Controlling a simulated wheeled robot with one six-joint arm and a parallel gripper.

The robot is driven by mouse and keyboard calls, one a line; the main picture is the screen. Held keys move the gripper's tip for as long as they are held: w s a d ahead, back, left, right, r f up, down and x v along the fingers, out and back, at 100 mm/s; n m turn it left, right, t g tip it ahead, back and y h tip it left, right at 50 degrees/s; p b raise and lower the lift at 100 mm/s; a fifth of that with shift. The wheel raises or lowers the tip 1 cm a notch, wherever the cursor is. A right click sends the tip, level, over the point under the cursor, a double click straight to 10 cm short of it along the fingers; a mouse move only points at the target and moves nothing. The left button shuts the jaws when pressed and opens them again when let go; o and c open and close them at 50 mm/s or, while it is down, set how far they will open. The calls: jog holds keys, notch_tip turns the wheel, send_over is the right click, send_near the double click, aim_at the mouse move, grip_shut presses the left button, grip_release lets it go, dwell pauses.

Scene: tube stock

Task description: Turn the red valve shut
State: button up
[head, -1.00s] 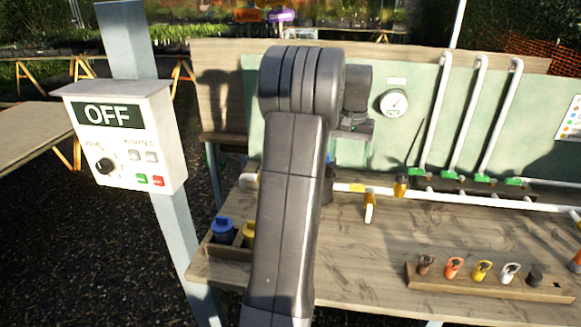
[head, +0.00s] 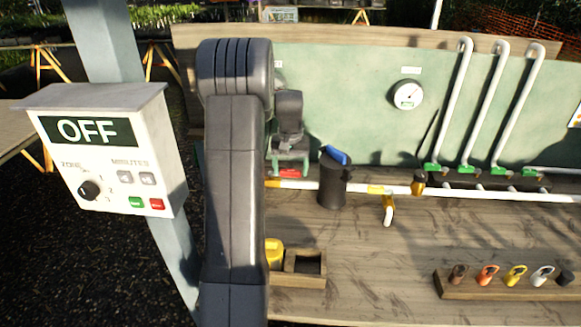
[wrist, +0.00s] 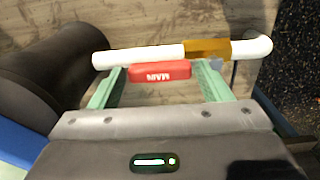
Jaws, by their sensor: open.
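The red valve handle (head: 289,173), marked MAIN in the wrist view (wrist: 160,71), sits by the white pipe (head: 300,185) at the left of the bench. In the wrist view its long side lies roughly along the pipe. My gripper (head: 289,164) is open over it. In the wrist view, the two green fingers (wrist: 160,82) stand either side of the handle's ends, with small gaps; I cannot tell whether either touches. The valve body is hidden under the handle. An orange-yellow band (wrist: 207,48) wraps the pipe just beside it.
A black canister with a blue top (head: 332,182) stands close to the right of my gripper. A control box reading OFF (head: 105,150) is at left. A gauge (head: 407,95) hangs on the green panel.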

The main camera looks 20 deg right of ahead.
jog(key=c, duration=1.1)
jog(key=shift+s, duration=0.1)
jog(key=s+a+m, duration=0.1)
jog(key=a+m, duration=0.3)
jog(key=m, duration=0.5)
jog(key=s+a+m+b, duration=0.1)
jog(key=a+m, duration=0.3)
jog(key=m, duration=0.5)
jog(key=shift+s, duration=0.25)
jog(key=shift+a, duration=0.1)
jog(key=o, duration=1.1)
